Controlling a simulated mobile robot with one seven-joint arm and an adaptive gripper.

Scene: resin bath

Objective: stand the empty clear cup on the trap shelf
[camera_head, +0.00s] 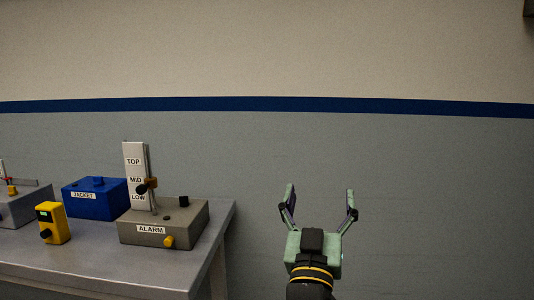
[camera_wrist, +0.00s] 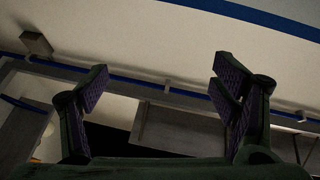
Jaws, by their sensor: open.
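My gripper (camera_head: 320,199) is open and empty in the head view, raised in front of the blue-striped wall, to the right of the grey table. Its two fingers also show wide apart in the wrist view (camera_wrist: 165,95), with nothing between them. I do not see a clear cup in either view. I cannot make out a trap shelf in either view; grey flat surfaces lie beyond the fingers in the wrist view, too dark to name.
The grey table (camera_head: 105,270) at left holds a grey ALARM box (camera_head: 185,222) with a TOP/MID/LOW post (camera_head: 134,165), a blue JACKET box (camera_head: 92,204) and a small yellow device (camera_head: 52,223). Another grey box stands at the left edge. Space right of my gripper looks clear.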

